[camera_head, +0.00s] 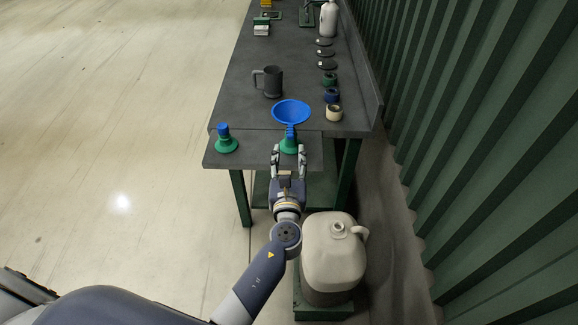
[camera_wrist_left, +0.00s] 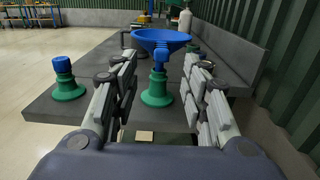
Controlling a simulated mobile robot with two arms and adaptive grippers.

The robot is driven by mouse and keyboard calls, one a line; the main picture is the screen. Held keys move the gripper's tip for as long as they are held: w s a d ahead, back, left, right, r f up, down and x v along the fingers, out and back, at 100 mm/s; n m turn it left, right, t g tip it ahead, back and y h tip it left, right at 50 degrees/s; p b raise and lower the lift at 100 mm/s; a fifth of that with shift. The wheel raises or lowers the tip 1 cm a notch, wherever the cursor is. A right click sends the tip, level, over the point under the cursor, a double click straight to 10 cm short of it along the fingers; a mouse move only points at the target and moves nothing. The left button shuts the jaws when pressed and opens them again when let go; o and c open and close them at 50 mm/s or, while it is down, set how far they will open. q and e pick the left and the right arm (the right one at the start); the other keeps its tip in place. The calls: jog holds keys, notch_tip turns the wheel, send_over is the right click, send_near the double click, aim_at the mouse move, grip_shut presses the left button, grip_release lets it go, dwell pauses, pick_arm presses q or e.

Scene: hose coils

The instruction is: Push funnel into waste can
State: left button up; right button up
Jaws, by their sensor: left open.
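A blue funnel (camera_head: 291,111) stands upright in a green base (camera_head: 289,145) on the near part of the dark workbench. My left gripper (camera_head: 289,150) is open, with its fingertips at either side of the green base. In the left wrist view the funnel (camera_wrist_left: 161,42) and its green base (camera_wrist_left: 158,90) show between the two fingers, with gaps on both sides. A large beige can (camera_head: 333,265) with a small neck and a handle, likely the waste can, stands low at the right of my left arm. My right gripper is not in view.
A green base with a blue cap (camera_head: 226,140) stands left of the funnel. A dark mug (camera_head: 269,81) is behind, and several rings and discs line the bench's right side. A green corrugated wall (camera_head: 480,130) runs along the right. The floor at left is clear.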

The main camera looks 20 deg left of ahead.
aim_at(290, 139)
pick_arm(q)
jog(key=x, duration=0.7)
jog(key=shift+w+f, duration=0.1)
jog(key=shift+w, duration=0.3)
grip_shut()
